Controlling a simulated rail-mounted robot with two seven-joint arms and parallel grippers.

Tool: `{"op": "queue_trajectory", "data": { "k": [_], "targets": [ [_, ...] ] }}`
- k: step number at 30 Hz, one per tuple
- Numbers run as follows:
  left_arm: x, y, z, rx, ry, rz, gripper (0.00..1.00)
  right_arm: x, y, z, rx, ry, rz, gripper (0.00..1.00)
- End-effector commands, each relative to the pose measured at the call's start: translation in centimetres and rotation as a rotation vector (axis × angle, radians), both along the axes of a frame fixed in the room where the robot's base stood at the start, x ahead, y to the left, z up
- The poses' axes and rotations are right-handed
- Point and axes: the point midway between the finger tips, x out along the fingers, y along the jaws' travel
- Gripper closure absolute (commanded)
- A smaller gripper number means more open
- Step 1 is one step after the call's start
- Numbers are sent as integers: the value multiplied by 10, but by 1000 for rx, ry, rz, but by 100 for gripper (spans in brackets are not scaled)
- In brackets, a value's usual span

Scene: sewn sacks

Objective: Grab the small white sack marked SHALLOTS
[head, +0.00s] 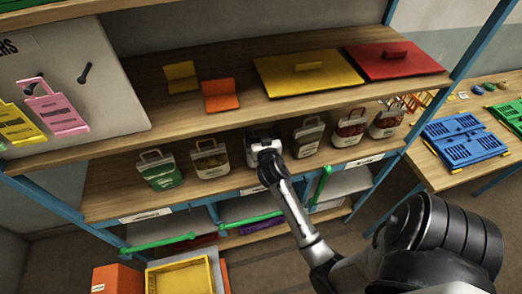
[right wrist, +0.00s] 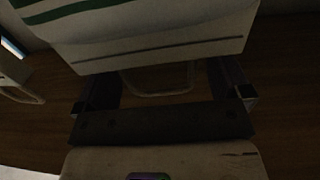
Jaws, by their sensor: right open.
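My right gripper (head: 266,154) reaches in to the middle shelf, in front of a small white sack (head: 252,141), third from the left in a row of sacks. My gripper and wrist hide much of this sack, and I cannot read any name on it. In the right wrist view, my right gripper (right wrist: 165,86) is open, its dark fingers spread left and right. A white sack with green stripes (right wrist: 165,38) fills the top of that view, with a pale handle loop (right wrist: 160,80) between the fingers. I cannot tell whether they touch it. My left gripper is not in view.
A green sack (head: 162,172) and a white sack (head: 211,160) stand to the left; a dark sack (head: 307,137) and a red sack (head: 349,128) to the right. The upper shelf (head: 215,115) overhangs closely. A blue crate (head: 463,140) lies on the right table.

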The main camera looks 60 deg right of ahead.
Motion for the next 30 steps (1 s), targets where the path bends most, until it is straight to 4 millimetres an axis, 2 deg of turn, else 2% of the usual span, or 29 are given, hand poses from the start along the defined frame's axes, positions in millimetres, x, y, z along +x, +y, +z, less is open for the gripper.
{"op": "queue_trajectory", "data": {
  "k": [9, 30],
  "targets": [
    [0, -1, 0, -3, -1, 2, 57, 2, -2, -1, 1, 1, 0, 6],
    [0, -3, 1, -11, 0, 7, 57, 2, -2, 0, 1, 1, 0, 73]
  ]
}}
